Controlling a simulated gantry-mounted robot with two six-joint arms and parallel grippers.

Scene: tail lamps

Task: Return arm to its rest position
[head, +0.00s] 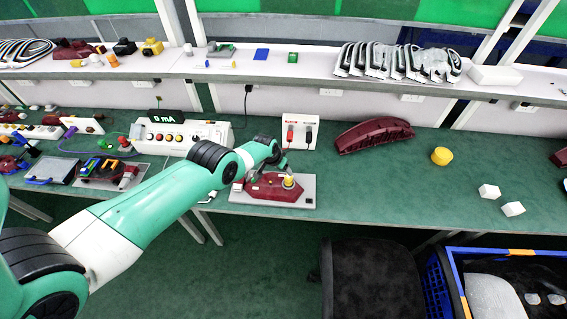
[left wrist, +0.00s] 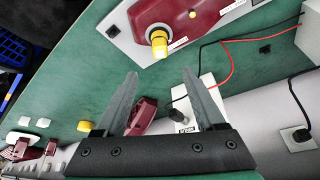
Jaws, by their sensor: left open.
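My left arm reaches in from the left of the head view and ends just above a fixture. Its gripper (left wrist: 160,72) is open in the left wrist view, with nothing between the fingers. The fixture is a grey plate (head: 245,196) bearing a dark red lamp housing (head: 262,187) with a yellow round cap (head: 289,182). The housing (left wrist: 185,14) and cap (left wrist: 159,42) also show beyond the fingertips in the left wrist view, apart from them. In the head view my wrist hides most of the gripper. No right gripper shows.
A white socket box (head: 300,131) with red and black plugs stands behind the fixture. A long dark red lamp (head: 375,136), a yellow cylinder (head: 441,156) and white blocks (head: 488,191) lie to the right. A control box (head: 185,137) stands left. A black chair (head: 372,280) is in front.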

